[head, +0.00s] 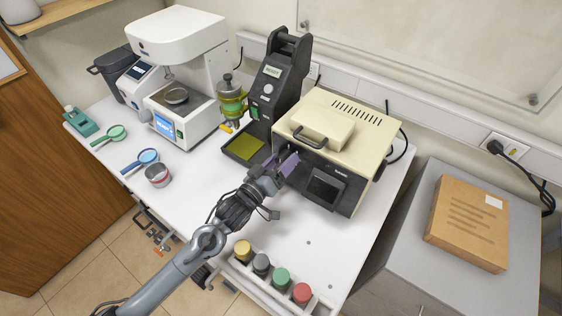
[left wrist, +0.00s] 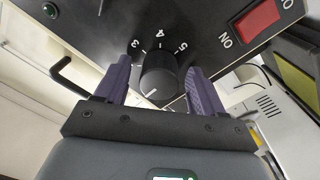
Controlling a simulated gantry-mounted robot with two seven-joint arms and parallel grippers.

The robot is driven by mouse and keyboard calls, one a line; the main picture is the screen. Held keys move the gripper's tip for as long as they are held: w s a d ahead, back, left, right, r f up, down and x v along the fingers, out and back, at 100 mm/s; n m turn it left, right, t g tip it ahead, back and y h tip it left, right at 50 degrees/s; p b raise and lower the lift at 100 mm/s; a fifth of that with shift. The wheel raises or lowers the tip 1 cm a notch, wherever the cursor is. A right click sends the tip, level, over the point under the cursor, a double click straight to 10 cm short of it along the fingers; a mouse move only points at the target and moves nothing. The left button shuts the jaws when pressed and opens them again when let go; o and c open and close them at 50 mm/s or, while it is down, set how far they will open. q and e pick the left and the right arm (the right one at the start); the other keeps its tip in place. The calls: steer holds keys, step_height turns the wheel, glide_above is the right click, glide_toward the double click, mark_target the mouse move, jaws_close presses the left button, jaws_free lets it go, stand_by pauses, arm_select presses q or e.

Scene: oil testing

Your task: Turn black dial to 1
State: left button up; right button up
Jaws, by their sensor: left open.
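The black dial (left wrist: 158,77) sits on the black front panel of the cream machine (head: 335,125). In the left wrist view, the figures 3, 4 and 5 show above it, and its white mark is at the lower left of its face. The figure 1 is not visible. My left gripper (head: 283,163) is open at the panel, with its purple fingers on either side of the dial in the left wrist view (left wrist: 160,75); contact cannot be told. In the head view the gripper hides the dial. My right gripper is not in view.
A red ON switch (left wrist: 257,21) is on the same panel. A black device with a yellow-green plate (head: 243,147) stands just left of the machine. A rack with several coloured-lid jars (head: 272,277) is at the front edge. The white table between is mostly clear.

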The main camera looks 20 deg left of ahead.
mark_target(280, 164)
arm_select(q)
steer(key=b+v, duration=0.2)
steer(key=v, duration=0.4)
steer(key=shift+f, duration=0.15)
steer(key=shift+s+a, duration=0.15)
steer(key=shift+s, duration=0.55)
